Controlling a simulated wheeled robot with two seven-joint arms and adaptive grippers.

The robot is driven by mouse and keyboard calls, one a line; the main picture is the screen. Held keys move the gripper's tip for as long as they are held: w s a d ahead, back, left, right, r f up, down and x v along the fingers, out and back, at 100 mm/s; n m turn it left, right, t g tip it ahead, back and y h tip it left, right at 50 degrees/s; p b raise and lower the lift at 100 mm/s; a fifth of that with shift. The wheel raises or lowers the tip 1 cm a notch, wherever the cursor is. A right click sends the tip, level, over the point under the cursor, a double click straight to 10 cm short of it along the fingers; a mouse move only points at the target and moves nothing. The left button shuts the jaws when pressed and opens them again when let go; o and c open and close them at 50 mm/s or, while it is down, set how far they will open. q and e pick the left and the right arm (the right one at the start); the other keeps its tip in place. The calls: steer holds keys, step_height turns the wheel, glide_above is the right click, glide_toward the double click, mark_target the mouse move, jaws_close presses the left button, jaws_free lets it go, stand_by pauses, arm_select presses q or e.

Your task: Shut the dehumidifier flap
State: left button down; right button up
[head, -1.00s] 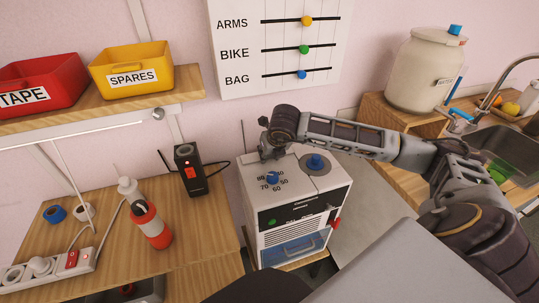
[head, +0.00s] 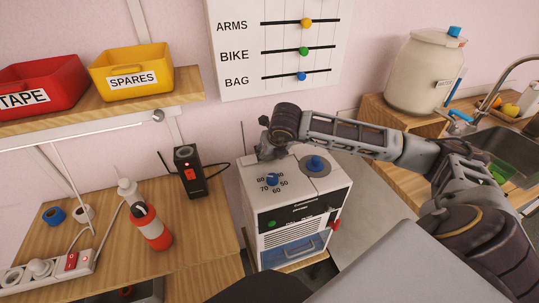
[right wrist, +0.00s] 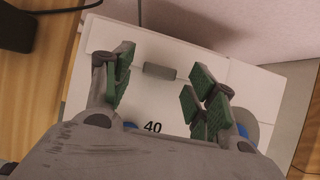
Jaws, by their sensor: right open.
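The dehumidifier (head: 262,235) is a white box with a round dial, blue knobs, a dark front strip and a blue-tinted compartment with a handle low on the front. My right gripper (head: 266,147) is over the back left of its top and hides that part. In the right wrist view my right gripper (right wrist: 158,85) is open, its green-padded fingers spread above the white top. A small grey bar (right wrist: 159,71) on the white surface shows between the fingers; nothing is gripped. I cannot tell which part is the flap or how it stands. My left gripper is not in view.
A wooden table (head: 90,220) at left holds a red and white bottle (head: 152,228), a black box (head: 188,172) and a power strip (head: 55,270). A shelf with red and yellow bins (head: 132,70) is above. A large jar (head: 425,70) and sink stand at right.

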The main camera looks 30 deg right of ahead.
steer(key=v, duration=1)
steer(key=shift+s+r, duration=0.2)
stand_by(0.5)
